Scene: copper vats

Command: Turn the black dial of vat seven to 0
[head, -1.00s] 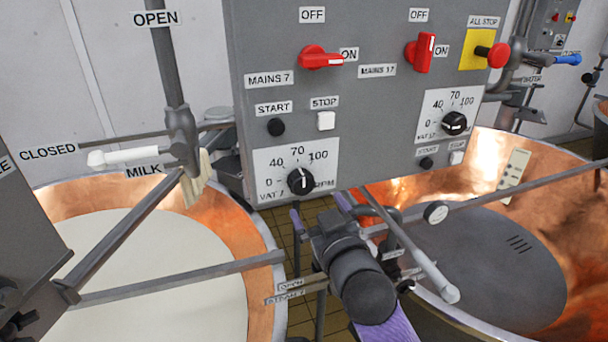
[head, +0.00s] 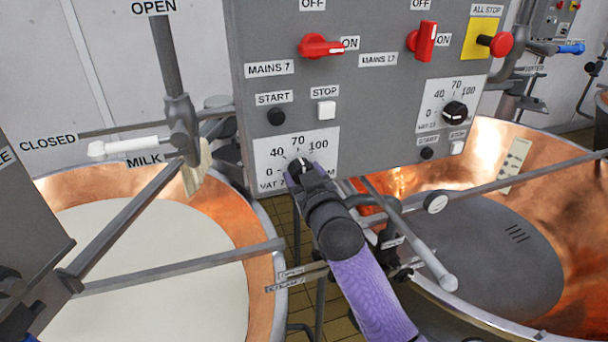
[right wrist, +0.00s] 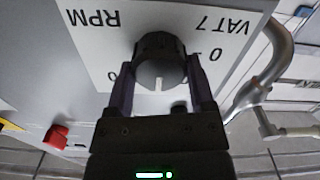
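The black dial of vat seven (head: 300,166) sits on a white scale plate (head: 268,158) low on the grey panel, partly covered by my gripper. In the right wrist view the dial (right wrist: 160,62) shows a white mark pointing down in the picture, away from the 0; the lettering there is upside down. My right gripper (head: 305,176) is at the dial, with one finger on each side of it. In the wrist view the gripper (right wrist: 161,80) looks open around the dial; firm contact is not clear. My left gripper is not in view.
Red mains switches (head: 320,46), a black start button (head: 276,117) and a white stop button (head: 326,109) are above the dial. A second dial (head: 455,113) is to the right. Copper vats (head: 262,262) stand below, with metal bars (head: 180,268) across them.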

